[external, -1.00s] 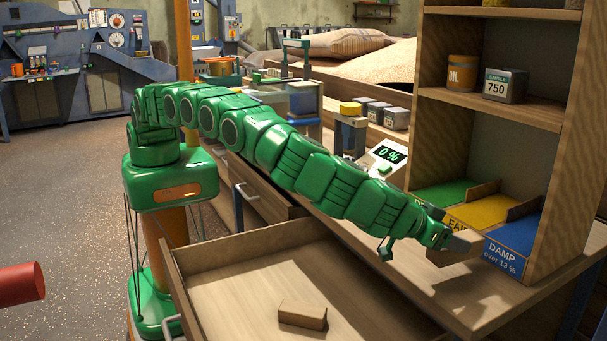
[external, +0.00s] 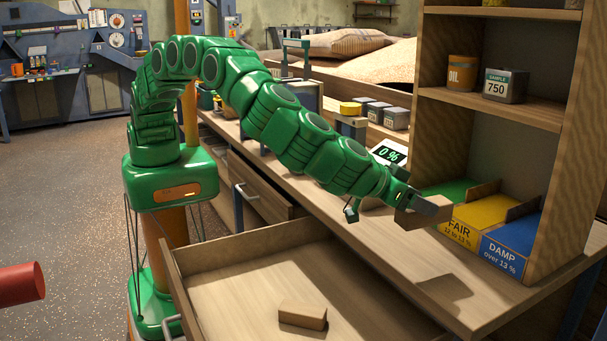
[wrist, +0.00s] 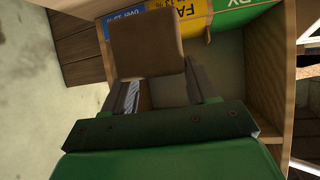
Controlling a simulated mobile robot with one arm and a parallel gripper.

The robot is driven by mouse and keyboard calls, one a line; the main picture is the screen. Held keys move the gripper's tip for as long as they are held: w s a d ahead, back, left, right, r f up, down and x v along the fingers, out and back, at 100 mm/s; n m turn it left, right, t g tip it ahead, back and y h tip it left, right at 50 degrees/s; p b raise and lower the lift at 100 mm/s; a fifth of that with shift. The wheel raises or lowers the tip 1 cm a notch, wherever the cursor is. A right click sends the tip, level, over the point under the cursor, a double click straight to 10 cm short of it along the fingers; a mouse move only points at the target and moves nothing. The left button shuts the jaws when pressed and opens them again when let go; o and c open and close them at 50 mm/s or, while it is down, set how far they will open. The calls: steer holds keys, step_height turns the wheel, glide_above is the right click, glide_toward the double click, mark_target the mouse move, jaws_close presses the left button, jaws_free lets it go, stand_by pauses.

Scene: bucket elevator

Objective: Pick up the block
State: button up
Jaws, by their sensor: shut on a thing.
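My gripper (external: 416,205) is shut on a brown wooden block (external: 428,215), in front of the shelf unit and above the bench top. The block's shadow falls apart from it on the bench. In the wrist view the block (wrist: 146,46) stands out beyond the jaws, which show on either side of its lower end. A second wooden block (external: 302,314) lies in the open drawer (external: 240,258), away from my gripper.
The shelf unit (external: 560,140) stands at right, with green, yellow FAIR (external: 480,210) and blue DAMP (external: 515,240) bins at its foot. A meter reading 0 % (external: 389,154) stands behind my arm. The bench top (external: 470,305) in front is clear.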

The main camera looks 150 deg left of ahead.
steer(key=shift+s+d+r, duration=0.3)
steer(key=shift+s, duration=0.35)
steer(key=shift+s+d+r, duration=0.3)
steer(key=shift+s+d, duration=0.05)
steer(key=shift+s, duration=0.25)
steer(key=shift+s+d+r, duration=0.3)
steer(key=shift+s, duration=0.35)
steer(key=shift+s+d+r, duration=0.1)
steer(key=shift+s+r, duration=0.15)
